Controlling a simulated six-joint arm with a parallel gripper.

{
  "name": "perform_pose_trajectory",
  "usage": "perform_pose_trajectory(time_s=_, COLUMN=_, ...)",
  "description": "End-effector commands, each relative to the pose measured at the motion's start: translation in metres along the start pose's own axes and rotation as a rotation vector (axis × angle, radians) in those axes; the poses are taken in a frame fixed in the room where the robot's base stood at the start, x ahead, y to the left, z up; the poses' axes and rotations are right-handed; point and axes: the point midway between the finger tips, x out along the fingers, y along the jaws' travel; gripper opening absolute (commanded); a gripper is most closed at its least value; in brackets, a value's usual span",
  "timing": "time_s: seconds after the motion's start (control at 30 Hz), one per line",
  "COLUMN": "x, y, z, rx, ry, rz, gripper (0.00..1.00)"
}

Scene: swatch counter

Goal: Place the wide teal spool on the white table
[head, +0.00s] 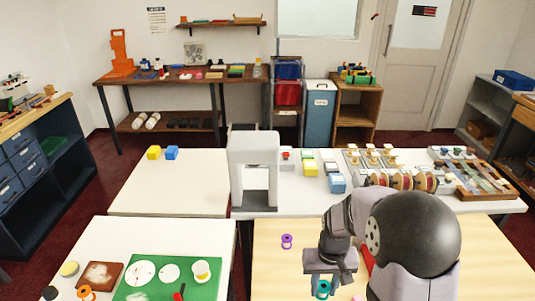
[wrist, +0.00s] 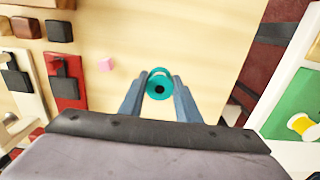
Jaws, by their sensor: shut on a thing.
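My gripper (head: 322,277) is over the light wood table (head: 275,275). It is shut on a teal spool (head: 323,289). In the wrist view the teal spool (wrist: 159,85) sits between the two fingertips (wrist: 160,92), its round end and dark hole facing the camera. I cannot tell whether it is clear of the wood. A white table (head: 100,240) stands at the front left, with a green mat on it. Another white-topped table (head: 195,185) stands behind it.
The green mat (head: 205,266) holds white discs and a yellow-white spool (head: 201,271). A grey-white arch (head: 254,150) stands behind.

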Motion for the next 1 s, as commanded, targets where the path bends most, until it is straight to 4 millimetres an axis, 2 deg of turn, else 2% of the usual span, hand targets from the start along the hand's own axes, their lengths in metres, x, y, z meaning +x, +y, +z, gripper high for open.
perform_pose_trajectory(time_s=0.4, x=0.0, y=-0.001, z=-0.001, rx=-0.003, ry=0.001, rz=0.0, gripper=0.05)
perform_pose_trajectory(time_s=0.57, x=0.006, y=0.007, z=0.0, rx=0.02, ry=0.0, rz=0.0, gripper=0.05)
perform_pose_trajectory(time_s=0.73, x=0.025, y=0.032, z=0.005, rx=0.088, ry=0.0, rz=0.0, gripper=0.05)
perform_pose_trajectory(time_s=0.8, x=0.034, y=0.048, z=0.0, rx=0.13, ry=0.002, rz=0.0, gripper=0.05)
perform_pose_trajectory(time_s=1.0, x=0.037, y=0.092, z=-0.037, rx=0.226, ry=0.005, rz=0.0, gripper=0.05)
